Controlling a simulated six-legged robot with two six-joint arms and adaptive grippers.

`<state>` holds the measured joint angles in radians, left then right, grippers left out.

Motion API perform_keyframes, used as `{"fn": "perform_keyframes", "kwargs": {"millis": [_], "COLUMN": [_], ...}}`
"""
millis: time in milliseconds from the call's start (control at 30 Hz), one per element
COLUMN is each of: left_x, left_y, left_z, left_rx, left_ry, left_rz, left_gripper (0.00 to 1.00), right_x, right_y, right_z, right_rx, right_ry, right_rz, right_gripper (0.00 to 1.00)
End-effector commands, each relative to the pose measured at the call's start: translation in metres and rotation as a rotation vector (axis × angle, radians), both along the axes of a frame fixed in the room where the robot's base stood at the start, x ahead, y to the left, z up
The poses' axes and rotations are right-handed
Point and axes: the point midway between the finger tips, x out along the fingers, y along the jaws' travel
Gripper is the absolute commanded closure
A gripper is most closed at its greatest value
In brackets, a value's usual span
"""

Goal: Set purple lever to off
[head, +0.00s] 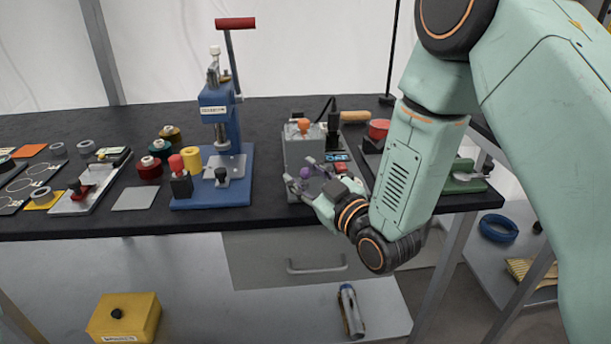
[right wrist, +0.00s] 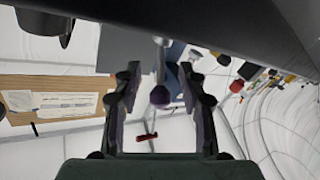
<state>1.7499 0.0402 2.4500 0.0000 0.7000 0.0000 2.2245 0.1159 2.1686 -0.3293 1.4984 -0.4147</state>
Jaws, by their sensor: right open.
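The purple lever (head: 305,173) has a round purple knob and stands at the front of a grey control box (head: 296,150) on the black table. My right gripper (head: 299,174) is open at the lever, with its fingers reaching around the knob. My left gripper is not in view.
An orange knob (head: 303,125) stands behind the lever on the same box, with a small display (head: 337,157) and a red button (head: 341,168) to the right. A blue press (head: 215,120) stands to the left.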

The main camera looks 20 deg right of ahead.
Motion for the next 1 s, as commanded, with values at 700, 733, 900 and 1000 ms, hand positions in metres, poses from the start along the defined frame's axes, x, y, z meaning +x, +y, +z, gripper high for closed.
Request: {"fn": "perform_keyframes", "kwargs": {"millis": [700, 733, 900, 1000], "left_x": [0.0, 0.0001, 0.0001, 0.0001], "left_y": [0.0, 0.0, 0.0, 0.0], "left_z": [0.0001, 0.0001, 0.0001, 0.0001], "left_rx": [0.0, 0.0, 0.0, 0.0], "left_ry": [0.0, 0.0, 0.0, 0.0], "left_rz": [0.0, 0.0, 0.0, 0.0], "left_gripper": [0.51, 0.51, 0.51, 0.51], "right_x": [0.0002, 0.0002, 0.0002, 0.0003], "right_y": [-0.0001, -0.0001, 0.0, 0.0], "right_z": [-0.0001, -0.0001, 0.0, 0.0001], "right_rx": [0.0, 0.0, 0.0, 0.0], "right_ry": [0.0, 0.0, 0.0, -0.001], "right_rz": [0.0, 0.0, 0.0, 0.0], "right_gripper": [1.0, 1.0, 1.0, 1.0]}}
